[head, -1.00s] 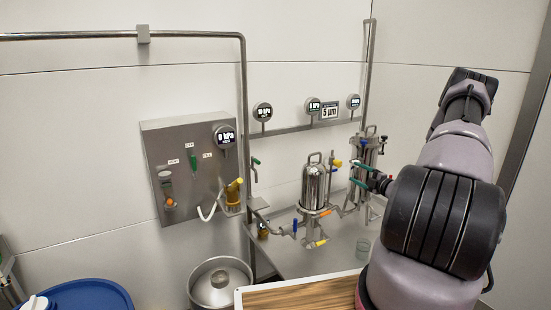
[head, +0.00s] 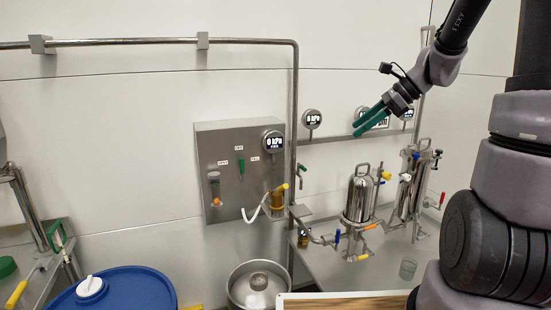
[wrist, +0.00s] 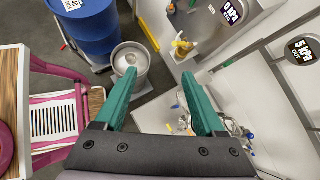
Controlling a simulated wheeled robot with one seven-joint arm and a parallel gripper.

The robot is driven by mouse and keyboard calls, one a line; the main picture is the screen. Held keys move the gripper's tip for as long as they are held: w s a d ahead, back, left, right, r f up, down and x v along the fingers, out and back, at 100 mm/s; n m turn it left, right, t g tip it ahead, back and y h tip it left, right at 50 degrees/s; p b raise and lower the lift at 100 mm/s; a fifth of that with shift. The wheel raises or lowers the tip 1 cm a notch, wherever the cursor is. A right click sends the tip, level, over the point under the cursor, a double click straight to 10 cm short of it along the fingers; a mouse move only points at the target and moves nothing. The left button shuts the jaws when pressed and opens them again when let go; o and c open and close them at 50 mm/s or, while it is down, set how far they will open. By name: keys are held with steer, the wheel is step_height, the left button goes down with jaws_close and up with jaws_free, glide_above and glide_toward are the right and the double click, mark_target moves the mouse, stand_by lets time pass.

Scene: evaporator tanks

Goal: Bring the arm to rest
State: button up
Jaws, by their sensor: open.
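My gripper (head: 372,121) has green fingers and is raised in the upper right of the head view, in front of the wall gauges. In the wrist view, its two fingers (wrist: 159,95) are apart with nothing between them. My arm comes in from the right of the head view, its last links raised high and bent down to the left. The gripper hangs above the steel filter housings (head: 361,195) and touches nothing that I can see.
A grey control panel (head: 221,172) with a gauge is on the wall. A steel pot (head: 240,289) and a blue drum (head: 150,290) stand below. A steel pipe (head: 170,41) runs along the wall. A wooden-topped table (head: 335,304) is at the front. The wrist view shows a pink-framed cart (wrist: 52,115).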

steer(key=s+r+n+t+h, duration=0.2)
steer(key=s+r+n+h, duration=0.1)
steer(key=s+n, duration=0.5)
steer(key=s+d+r+n+t+h, duration=0.1)
steer(key=s+r+n+h, duration=0.2)
steer(key=s+r+n, duration=0.2)
steer(key=s+n, duration=0.3)
steer(key=s, duration=0.2)
steer(key=shift+s+d+r+t+h, duration=0.2)
steer(key=shift+r+t+h, duration=0.1)
steer(key=shift+r+t, duration=0.1)
